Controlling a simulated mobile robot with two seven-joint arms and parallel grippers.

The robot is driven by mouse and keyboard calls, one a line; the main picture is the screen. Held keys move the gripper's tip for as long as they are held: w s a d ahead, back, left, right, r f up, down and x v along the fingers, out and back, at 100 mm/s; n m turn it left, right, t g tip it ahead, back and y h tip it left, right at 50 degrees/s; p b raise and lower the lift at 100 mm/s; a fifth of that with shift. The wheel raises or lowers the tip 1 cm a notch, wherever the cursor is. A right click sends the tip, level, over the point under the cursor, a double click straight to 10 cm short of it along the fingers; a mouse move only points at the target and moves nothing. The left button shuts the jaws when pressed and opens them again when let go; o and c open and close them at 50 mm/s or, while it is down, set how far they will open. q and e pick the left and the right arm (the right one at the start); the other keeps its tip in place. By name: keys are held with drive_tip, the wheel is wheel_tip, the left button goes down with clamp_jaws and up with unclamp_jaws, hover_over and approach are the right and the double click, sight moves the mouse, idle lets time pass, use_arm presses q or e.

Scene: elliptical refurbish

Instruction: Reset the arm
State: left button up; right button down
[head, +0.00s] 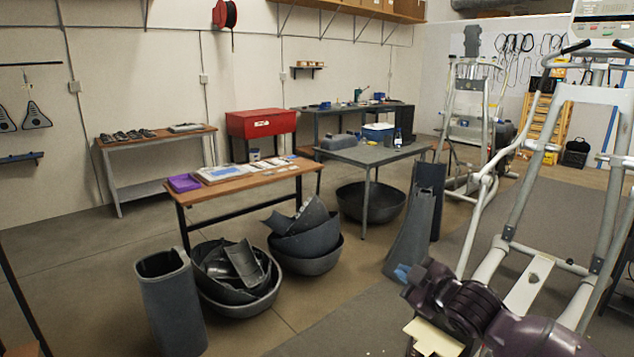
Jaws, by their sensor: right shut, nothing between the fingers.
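My right arm (465,305) comes in from the lower right corner, dark purple and black. It reaches up and left over the grey floor mat. My right gripper (405,273) is at its far end, small in the picture, with blue at the tip. It is shut and holds nothing. It appears in front of the foot of a dark grey upright panel (412,235); whether it touches the panel cannot be told. My left gripper is not in view.
A grey elliptical machine frame (515,225) stands close at right. Bins of dark covers (240,298) and an upright dark shell (172,305) stand at lower left. A wooden-top table (245,183) and a grey table (370,152) stand behind. Floor between bins and mat is clear.

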drive_tip(key=s+d+f+m+h, duration=0.2)
drive_tip(key=s+d+f+m, duration=0.1)
drive_tip(key=s+f, duration=0.6)
drive_tip(key=s+d+f+m+g+h, duration=0.1)
drive_tip(key=s+f+m, duration=0.4)
drive_tip(key=s+f, duration=0.5)
drive_tip(key=s+d+f+m+g+h, duration=0.1)
drive_tip(key=s+d+f+m+h, duration=0.3)
drive_tip(key=s+f, duration=0.5)
drive_tip(key=s+d, duration=0.1)
drive_tip(key=s, duration=0.6)
drive_tip(key=shift+d+f, duration=0.15)
drive_tip(key=shift+a, duration=0.2)
